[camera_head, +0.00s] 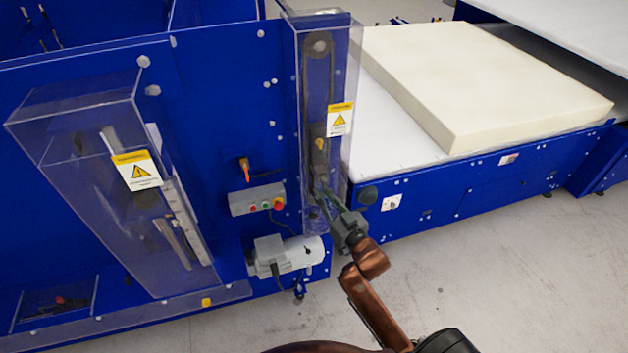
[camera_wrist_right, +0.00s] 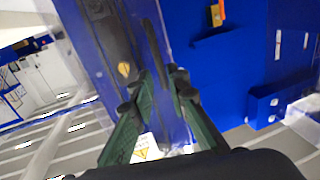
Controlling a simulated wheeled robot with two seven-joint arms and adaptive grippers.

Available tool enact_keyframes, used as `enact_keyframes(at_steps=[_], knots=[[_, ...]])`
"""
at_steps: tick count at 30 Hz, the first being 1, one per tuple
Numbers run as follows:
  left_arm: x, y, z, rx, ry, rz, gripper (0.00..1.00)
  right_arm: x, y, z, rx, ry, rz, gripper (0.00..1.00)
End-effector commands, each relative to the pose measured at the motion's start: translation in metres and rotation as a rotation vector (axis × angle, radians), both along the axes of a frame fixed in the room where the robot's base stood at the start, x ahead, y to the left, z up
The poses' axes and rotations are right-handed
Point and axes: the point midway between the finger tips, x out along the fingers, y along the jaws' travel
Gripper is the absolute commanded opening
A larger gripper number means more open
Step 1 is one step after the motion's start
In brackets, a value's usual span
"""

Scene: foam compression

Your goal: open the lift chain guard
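The lift chain guard (camera_head: 345,70) is a tall clear cover on the blue machine's right end, with a yellow warning label (camera_head: 340,118). A dark chain loop (camera_head: 318,90) shows through it. It looks closed. My right gripper (camera_head: 322,190) is at the guard's lower part, reaching in from below right. In the right wrist view the two green fingers (camera_wrist_right: 161,84) stand apart, with a thin dark bar (camera_wrist_right: 153,50) running down between their tips. I cannot tell whether they touch it. The warning label (camera_wrist_right: 145,148) shows low between the fingers. My left gripper is out of view.
A larger clear guard (camera_head: 75,150) stands at the left. A button box (camera_head: 257,200), an orange switch (camera_head: 244,165) and a grey motor (camera_head: 285,255) sit left of my gripper. A cream foam block (camera_head: 480,80) lies on the white bed at the right. Grey floor is free in front.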

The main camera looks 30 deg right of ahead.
Motion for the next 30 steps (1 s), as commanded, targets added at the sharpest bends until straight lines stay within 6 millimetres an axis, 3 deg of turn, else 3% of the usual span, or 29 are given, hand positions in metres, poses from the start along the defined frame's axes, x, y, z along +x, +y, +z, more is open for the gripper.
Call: enact_keyframes(at_steps=[6, 12, 23, 30], knots=[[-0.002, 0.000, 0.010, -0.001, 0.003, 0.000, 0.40, 0.037, -0.001, 0.002, 0.000, 0.000, 0.000, 0.15], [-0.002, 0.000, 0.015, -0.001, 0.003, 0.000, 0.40, 0.057, -0.002, 0.000, 0.000, 0.001, 0.000, 0.15], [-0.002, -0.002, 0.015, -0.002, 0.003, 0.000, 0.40, 0.062, -0.002, -0.001, 0.000, 0.001, 0.000, 0.15], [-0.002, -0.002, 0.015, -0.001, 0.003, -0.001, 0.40, 0.061, -0.002, -0.001, 0.000, 0.001, 0.000, 0.00]])
